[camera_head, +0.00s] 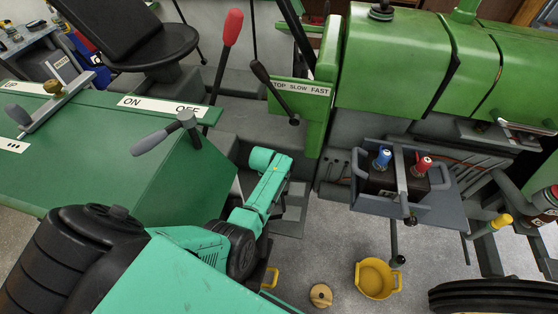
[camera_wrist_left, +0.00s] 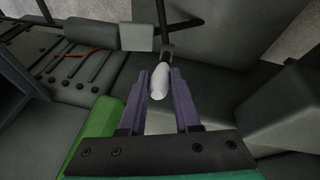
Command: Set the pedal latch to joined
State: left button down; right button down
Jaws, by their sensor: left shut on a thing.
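In the left wrist view, my left gripper (camera_wrist_left: 161,76) has its two purple fingers closed around a pale grey, rounded grip (camera_wrist_left: 158,86) on a dark stem. This looks like the pedal latch handle, but no label on it can be read. Grey blocks or plates (camera_wrist_left: 216,28) that may be pedals stand behind and beside it. A light grey pad (camera_wrist_left: 136,37) is left of the stem. In the head view my teal left arm reaches down beside the tractor, and its fingers and the grip are hidden there. My right gripper is in neither view.
A green panel with an ON/OFF lever (camera_head: 168,132) stands left of my arm. A red-knobbed lever (camera_head: 230,30) and a throttle lever (camera_head: 272,90) rise behind. A battery tray (camera_head: 440,213) is at right. A yellow bucket (camera_head: 375,281) and a round wooden piece (camera_head: 320,295) sit on the floor.

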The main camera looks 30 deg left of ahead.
pick_arm(q)
jog(key=shift+s+d+f+t+y, duration=0.2)
jog(key=shift+s+f+t, duration=0.25)
jog(key=shift+s+t, duration=0.35)
jog(key=shift+s+d+f+t+y, duration=0.2)
jog(key=shift+s+f+t, duration=0.2)
jog(key=shift+s+t, duration=0.4)
jog(key=shift+w, duration=0.1)
jog(key=c, duration=0.6)
grip_release()
jog(key=shift+p, duration=0.3)
